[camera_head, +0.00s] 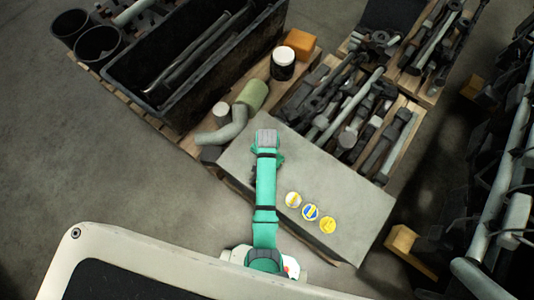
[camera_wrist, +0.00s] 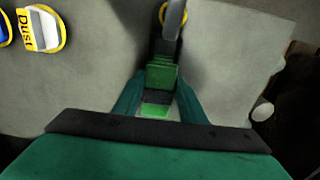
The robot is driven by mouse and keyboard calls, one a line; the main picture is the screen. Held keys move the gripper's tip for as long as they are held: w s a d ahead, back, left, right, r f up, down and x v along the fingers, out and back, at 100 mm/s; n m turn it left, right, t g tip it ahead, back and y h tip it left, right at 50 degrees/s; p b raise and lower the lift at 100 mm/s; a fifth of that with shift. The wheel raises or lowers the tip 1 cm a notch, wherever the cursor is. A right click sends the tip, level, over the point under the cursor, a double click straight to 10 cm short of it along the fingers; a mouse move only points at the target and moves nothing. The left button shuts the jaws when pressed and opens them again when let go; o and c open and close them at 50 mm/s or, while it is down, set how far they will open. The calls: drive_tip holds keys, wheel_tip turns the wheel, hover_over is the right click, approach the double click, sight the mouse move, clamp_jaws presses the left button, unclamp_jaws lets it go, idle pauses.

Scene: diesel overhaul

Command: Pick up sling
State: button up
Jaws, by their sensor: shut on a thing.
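The sling (camera_wrist: 162,72) is a bright green piece with dark bands. In the wrist view it lies between the two teal fingers of my gripper (camera_wrist: 158,88), which is shut on it. A dark strip runs on from it towards the top of that view. In the head view my teal arm reaches over a flat grey surface, and my gripper (camera_head: 267,155) is near its far left part. The arm hides the sling there. I cannot tell whether the sling is clear of the surface.
Several yellow, blue and white discs (camera_head: 310,212) lie on the grey surface (camera_head: 345,205) right of my arm. Metal parts (camera_head: 350,105) crowd the far right.

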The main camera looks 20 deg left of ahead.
drive_tip(key=shift+w+r, duration=0.1)
drive_tip(key=shift+r, duration=0.3)
wheel_tip(320, 180, up, 3)
drive_tip(key=shift+d+f, duration=0.15)
drive_tip(key=s+d+r, duration=0.8)
drive_tip(key=s+r, duration=0.3)
drive_tip(key=shift+s+r, duration=0.15)
drive_tip(key=shift+d, duration=0.15)
idle(1.3)
